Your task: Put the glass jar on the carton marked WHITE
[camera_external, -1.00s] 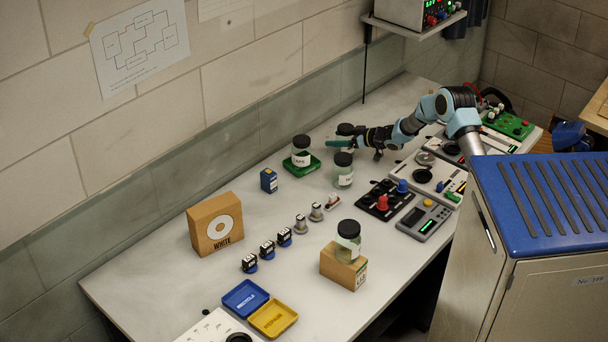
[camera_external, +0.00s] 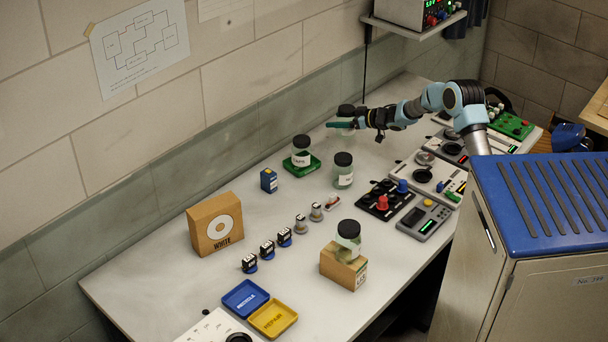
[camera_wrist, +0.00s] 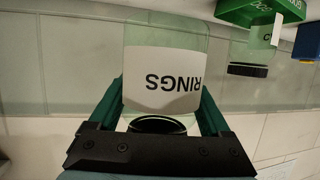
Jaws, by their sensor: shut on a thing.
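My gripper (camera_external: 341,124) is shut on a clear glass jar with a black lid (camera_external: 346,110), held up above the far part of the bench. In the wrist view the green fingers sit on both sides of this jar (camera_wrist: 165,82), whose white label reads RINGS upside down.
Other lidded jars stand on a green tray (camera_external: 290,167), on the bare bench (camera_external: 343,177), and on a small tan carton (camera_external: 344,272) at the front. A small blue box (camera_external: 269,181) and several small parts lie between. Control panels (camera_external: 425,217) fill the right side.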

